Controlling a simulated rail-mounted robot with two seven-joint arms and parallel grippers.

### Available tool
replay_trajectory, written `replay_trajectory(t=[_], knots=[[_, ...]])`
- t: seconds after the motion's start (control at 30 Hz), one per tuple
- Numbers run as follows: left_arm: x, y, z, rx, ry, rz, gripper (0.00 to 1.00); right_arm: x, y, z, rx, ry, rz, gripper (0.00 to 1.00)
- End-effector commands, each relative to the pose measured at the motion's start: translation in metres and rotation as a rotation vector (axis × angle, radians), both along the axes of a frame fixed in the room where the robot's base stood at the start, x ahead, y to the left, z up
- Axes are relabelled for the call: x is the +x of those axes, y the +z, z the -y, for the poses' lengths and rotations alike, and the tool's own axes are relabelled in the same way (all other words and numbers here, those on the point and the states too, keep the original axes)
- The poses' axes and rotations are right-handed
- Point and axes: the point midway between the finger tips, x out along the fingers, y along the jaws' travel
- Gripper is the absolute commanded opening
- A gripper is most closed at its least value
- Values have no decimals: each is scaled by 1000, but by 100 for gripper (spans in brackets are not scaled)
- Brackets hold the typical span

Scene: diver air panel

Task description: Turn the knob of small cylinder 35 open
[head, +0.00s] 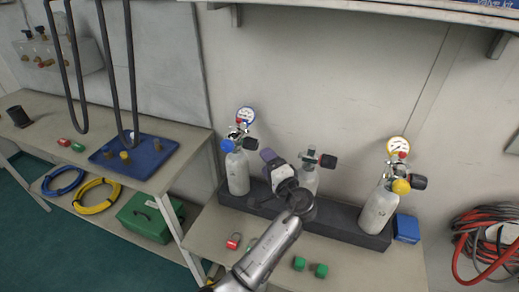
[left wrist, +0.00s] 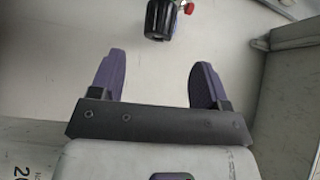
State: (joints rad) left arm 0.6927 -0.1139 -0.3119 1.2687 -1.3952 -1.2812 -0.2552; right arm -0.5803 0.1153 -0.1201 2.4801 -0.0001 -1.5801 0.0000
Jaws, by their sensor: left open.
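Three small grey cylinders stand in a dark rack (head: 345,222). The left one (head: 238,174) has a blue knob (head: 227,145) and a blue-rimmed gauge. The middle one (head: 309,180) has a black knob (head: 328,161) and is partly hidden by my left gripper. The right one (head: 378,210) has a yellow knob (head: 401,187), a black part and a yellow-rimmed gauge. I cannot read which is 35. My left gripper (head: 269,163) is open between the left and middle cylinders. In the left wrist view a black knob (left wrist: 159,20) is beyond the open, empty fingers (left wrist: 158,68).
A blue block (head: 406,228) is right of the rack. A shelf (head: 390,10) overhangs above. Red and black hoses (head: 485,240) hang at right. A second bench (head: 110,115) stands at left.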

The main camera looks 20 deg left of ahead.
Motion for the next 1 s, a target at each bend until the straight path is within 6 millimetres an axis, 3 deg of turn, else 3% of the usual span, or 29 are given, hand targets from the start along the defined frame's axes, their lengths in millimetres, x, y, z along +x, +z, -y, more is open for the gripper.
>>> replay_trajectory(t=[0.3, 0.7, 0.8, 0.9, 1.0], knots=[[-22, -2, 28, 0, 1, 0, 70, 0, 8, 3, -9, 6, 0, 43], [-25, -3, 33, 1, 1, 1, 70, 0, 8, 2, -7, 5, 0, 43], [-26, -4, 32, -5, 1, -1, 62, 0, 9, 1, -5, 4, 0, 43], [-34, -16, 26, -48, 0, -16, 54, 0, 14, 1, -3, 1, -1, 43], [-54, -45, 13, -160, -1, -52, 54, 0, 23, 0, 0, 1, -1, 43]])
